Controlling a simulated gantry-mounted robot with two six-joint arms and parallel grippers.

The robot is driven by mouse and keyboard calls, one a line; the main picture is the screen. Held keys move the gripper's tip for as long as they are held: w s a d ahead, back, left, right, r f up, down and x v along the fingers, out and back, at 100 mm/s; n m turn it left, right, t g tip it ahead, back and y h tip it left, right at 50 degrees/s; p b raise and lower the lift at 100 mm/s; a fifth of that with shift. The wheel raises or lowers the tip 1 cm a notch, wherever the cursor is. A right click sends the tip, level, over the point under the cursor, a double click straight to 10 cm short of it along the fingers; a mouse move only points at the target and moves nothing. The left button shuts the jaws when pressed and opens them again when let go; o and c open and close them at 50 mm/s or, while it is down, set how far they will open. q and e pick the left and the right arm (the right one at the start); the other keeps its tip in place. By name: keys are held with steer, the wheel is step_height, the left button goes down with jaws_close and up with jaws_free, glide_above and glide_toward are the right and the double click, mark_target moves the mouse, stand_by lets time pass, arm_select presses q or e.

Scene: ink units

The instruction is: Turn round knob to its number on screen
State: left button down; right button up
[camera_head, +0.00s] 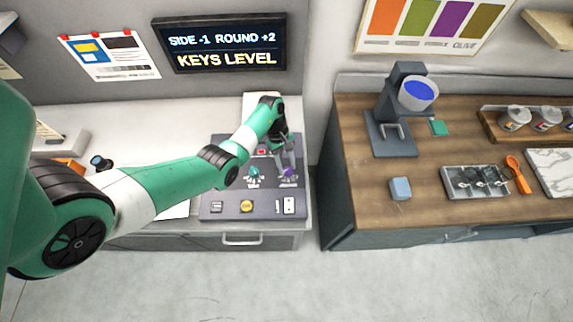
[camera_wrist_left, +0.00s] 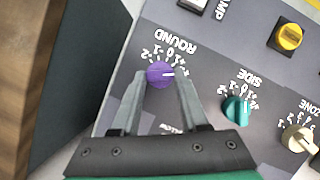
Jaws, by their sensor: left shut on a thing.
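The screen (camera_head: 225,47) on the back wall reads "SIDE -1 ROUND +2" and "KEYS LEVEL". The purple round knob (camera_wrist_left: 160,75) sits on the grey panel under an upside-down "ROUND" label in the left wrist view; it also shows in the head view (camera_head: 289,173). Its white pointer line points right in the left wrist view; the number it meets is too small to read surely. My left gripper (camera_wrist_left: 162,80) has a finger on each side of the knob, shut on it. It comes down from above in the head view (camera_head: 288,160). My right gripper is not in view.
A teal side knob (camera_wrist_left: 236,110) stands close beside the round knob. A yellow knob (camera_wrist_left: 290,37) and a beige zone knob (camera_wrist_left: 299,138) are on the same panel (camera_head: 230,208). A wooden counter (camera_head: 450,215) with a stand and trays lies to the right, across a gap.

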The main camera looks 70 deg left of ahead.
arm_select(q)
steer(key=shift+c, duration=2.1)
jaws_free()
steer(key=p+v, duration=0.3)
steer(key=v, duration=0.8)
steer(key=shift+r, duration=0.3)
steer(key=shift+a, duration=0.1)
